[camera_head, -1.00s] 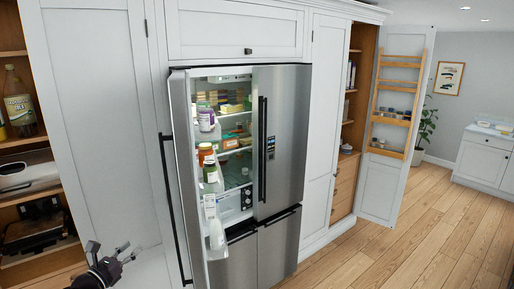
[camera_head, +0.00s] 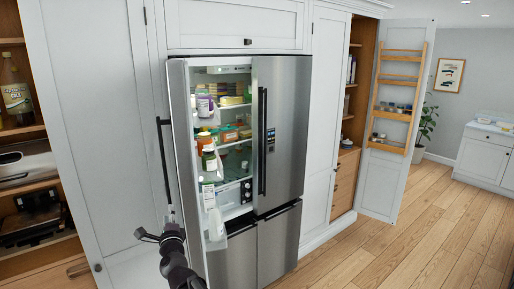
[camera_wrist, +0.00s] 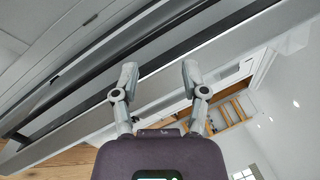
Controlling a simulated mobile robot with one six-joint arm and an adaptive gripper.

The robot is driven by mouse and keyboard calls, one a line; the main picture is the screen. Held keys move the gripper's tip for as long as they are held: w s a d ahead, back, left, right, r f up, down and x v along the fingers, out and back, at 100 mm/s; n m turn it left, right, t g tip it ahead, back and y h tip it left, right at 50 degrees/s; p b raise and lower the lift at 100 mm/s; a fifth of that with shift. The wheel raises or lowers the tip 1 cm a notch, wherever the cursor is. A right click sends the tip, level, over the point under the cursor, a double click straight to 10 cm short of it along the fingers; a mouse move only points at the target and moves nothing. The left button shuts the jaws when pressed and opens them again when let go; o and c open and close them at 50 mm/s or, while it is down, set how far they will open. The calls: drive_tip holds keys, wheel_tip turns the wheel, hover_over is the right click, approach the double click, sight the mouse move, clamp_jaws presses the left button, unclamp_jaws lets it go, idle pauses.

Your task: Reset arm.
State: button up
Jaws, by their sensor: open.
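My gripper (camera_head: 158,226) is at the bottom of the head view, in front of the open left fridge door and near the lower end of its black handle. In the wrist view my gripper (camera_wrist: 158,78) has its two fingers spread apart, with nothing between them. The fridge (camera_head: 283,140) is steel; its left door (camera_head: 185,150) stands open and its right door is shut. The wrist view is tilted, and the surfaces beyond the fingers are hard to name.
White cabinets (camera_head: 90,110) surround the fridge. Open shelves at the left hold a bottle (camera_head: 17,98) and appliances. At the right a cabinet door with a wooden rack (camera_head: 398,95) stands open. The wooden floor (camera_head: 420,235) at the right is clear.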

drive_tip(key=s+d+f+n+g+h+b, duration=0.1)
drive_tip(key=d+f+n+g+b, duration=0.2)
drive_tip(key=d+f+n+g, duration=0.6)
drive_tip(key=s+d+f+n+g+b, duration=0.25)
drive_tip(key=d+f+n, duration=0.45)
drive_tip(key=d+f, duration=0.7)
drive_tip(key=s+d+f+n+g+h+b, duration=0.1)
drive_tip(key=s+d+f+g+h+b, duration=0.1)
drive_tip(key=s+d, duration=0.5)
drive_tip(key=s+d+f+n+g+h+b, duration=0.2)
drive_tip(key=s+d+f+g+h, duration=0.2)
drive_tip(key=d, duration=1.1)
wheel_tip(320, 180, down, 4)
drive_tip(key=s+g, duration=0.1)
drive_tip(key=s, duration=0.2)
drive_tip(key=shift+r+g, duration=0.2)
drive_tip(key=shift+g, duration=0.15)
